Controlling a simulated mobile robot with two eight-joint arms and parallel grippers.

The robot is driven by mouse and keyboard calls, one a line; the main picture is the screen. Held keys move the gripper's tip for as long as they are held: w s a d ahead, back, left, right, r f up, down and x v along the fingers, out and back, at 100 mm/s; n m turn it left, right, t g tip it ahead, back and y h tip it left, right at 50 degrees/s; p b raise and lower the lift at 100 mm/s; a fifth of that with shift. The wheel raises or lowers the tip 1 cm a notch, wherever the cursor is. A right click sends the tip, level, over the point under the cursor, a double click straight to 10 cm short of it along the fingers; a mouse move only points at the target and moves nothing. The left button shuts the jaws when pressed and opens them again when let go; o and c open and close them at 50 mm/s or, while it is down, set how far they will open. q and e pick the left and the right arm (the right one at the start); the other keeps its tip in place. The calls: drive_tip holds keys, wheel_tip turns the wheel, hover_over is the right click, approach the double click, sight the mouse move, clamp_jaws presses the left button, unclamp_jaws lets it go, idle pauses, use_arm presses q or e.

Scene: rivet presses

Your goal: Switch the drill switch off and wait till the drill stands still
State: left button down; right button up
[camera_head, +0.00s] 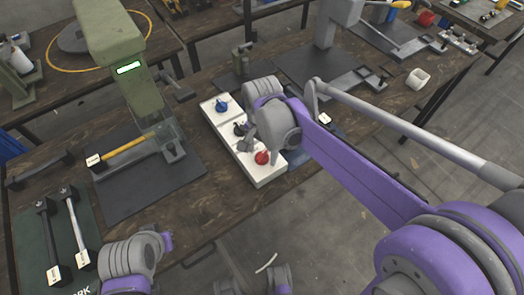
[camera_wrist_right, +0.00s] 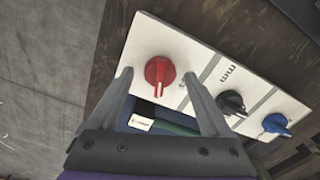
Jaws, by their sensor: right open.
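A white switch panel (camera_head: 222,119) lies on the workbench with a blue knob (camera_head: 221,105), a black knob (camera_head: 241,129) and a red knob (camera_head: 262,157) in a row. My right gripper (camera_head: 266,150) is at the red end of the panel. In the right wrist view its open fingers (camera_wrist_right: 158,76) stand either side of the red knob (camera_wrist_right: 159,72), with visible gaps and nothing held. The panel markings are too small to read. A green machine (camera_head: 112,40) with a lit green display stands left of the panel; its motion cannot be told. Parts of my left arm show at the bottom.
Left of the panel are a dark mat (camera_head: 140,190) and a yellow-handled bar (camera_head: 124,152). Black and silver bars lie on a green mat (camera_head: 35,230) at the front left. A grey press (camera_head: 335,25) stands at the back right, and a white cup (camera_head: 418,79) near the bench's right end.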

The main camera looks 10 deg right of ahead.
clamp_jaws()
idle(0.4)
drive_tip(key=shift+n, duration=0.3)
use_arm(q)
drive_tip(key=shift+r+p, duration=0.3)
drive_tip(key=shift+p, duration=0.05)
use_arm(e)
drive_tip(key=n, duration=0.6)
use_arm(q)
drive_tip(key=shift+r, duration=0.15)
use_arm(e)
drive_tip(key=n, duration=0.3)
drive_tip(key=shift+n, duration=0.4)
use_arm(q)
drive_tip(key=shift+w, duration=0.1)
use_arm(e)
drive_tip(key=shift+n, duration=1.9)
